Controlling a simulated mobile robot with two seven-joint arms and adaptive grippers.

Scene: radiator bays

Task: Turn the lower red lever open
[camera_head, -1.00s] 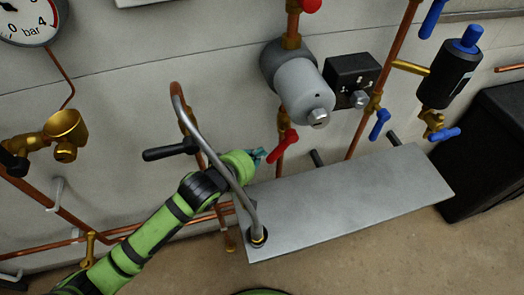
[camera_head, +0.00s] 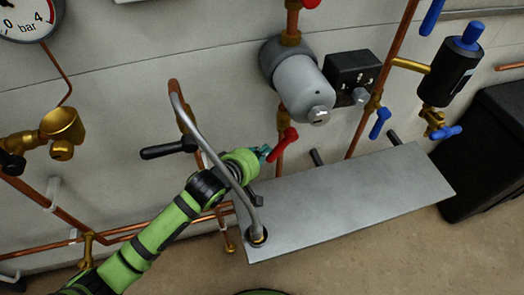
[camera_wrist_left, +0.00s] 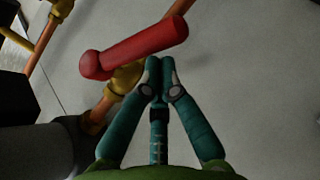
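The lower red lever (camera_head: 283,145) sits on a brass valve (camera_wrist_left: 125,76) on the copper pipe below the grey cylinder. It slants down to the left, at an angle to the pipe. It also shows large in the left wrist view (camera_wrist_left: 140,45). My left gripper (camera_head: 265,153) is just left of the lever's lower end. In the left wrist view its fingertips (camera_wrist_left: 160,64) are together with nothing between them, close to the lever's underside; whether they touch it I cannot tell. My right gripper is not in view.
A grey shelf plate (camera_head: 345,203) lies below the lever, with a bent grey pipe (camera_head: 215,160) rising over my left arm. A black-handled valve (camera_head: 170,149) is to the left. A blue lever (camera_head: 380,122) and a black box (camera_head: 353,77) are to the right.

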